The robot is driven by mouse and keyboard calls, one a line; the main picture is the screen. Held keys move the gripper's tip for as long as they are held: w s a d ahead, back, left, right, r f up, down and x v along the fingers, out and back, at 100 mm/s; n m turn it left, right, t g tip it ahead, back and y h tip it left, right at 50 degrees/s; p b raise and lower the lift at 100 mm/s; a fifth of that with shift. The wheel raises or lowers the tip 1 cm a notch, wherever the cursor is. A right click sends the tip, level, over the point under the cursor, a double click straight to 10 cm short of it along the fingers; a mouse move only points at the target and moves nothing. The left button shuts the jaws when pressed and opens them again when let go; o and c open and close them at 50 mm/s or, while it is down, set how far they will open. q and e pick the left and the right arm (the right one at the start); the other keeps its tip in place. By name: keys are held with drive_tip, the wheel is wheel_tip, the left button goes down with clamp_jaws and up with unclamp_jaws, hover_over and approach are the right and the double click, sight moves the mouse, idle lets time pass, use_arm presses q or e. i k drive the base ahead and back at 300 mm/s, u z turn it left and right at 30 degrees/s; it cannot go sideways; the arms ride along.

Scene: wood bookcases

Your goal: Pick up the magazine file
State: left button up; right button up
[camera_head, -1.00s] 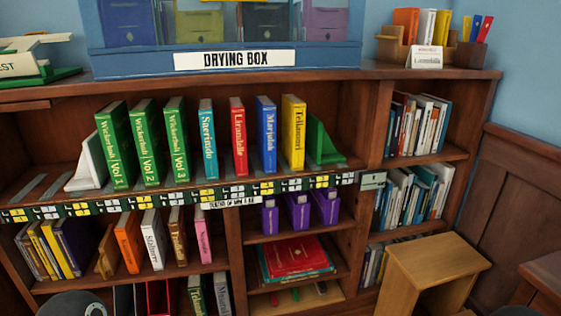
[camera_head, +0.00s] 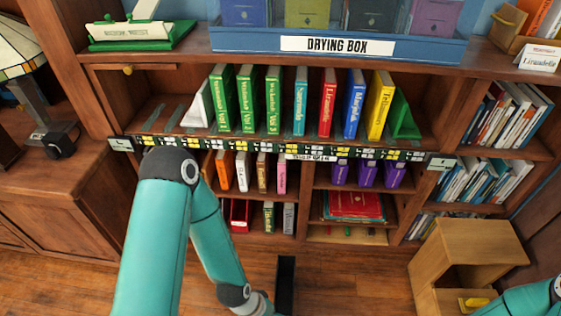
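No single thing is plainly marked as the magazine file.
A bookcase holds coloured books (camera_head: 327,102) on its upper shelf and a blue drying box (camera_head: 400,47) on top. A wooden stool-like box (camera_head: 468,245) stands at the right, with a yellow object (camera_head: 475,302) low by it. A lamp (camera_head: 20,62) stands left. Wooden floor shows bare at lower left.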

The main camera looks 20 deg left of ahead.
sight(226, 205)
drive_tip(key=u, duration=0.7)
drive_tip(key=i, duration=0.15)
drive_tip(key=z, duration=2.95)
drive_tip(key=k, duration=2.6)
drive_tip(key=z, duration=1.55)
drive_tip(key=i, duration=0.1)
drive_tip(key=u, duration=3.3)
drive_tip(key=i, duration=0.7)
drive_tip(key=u, duration=0.1)
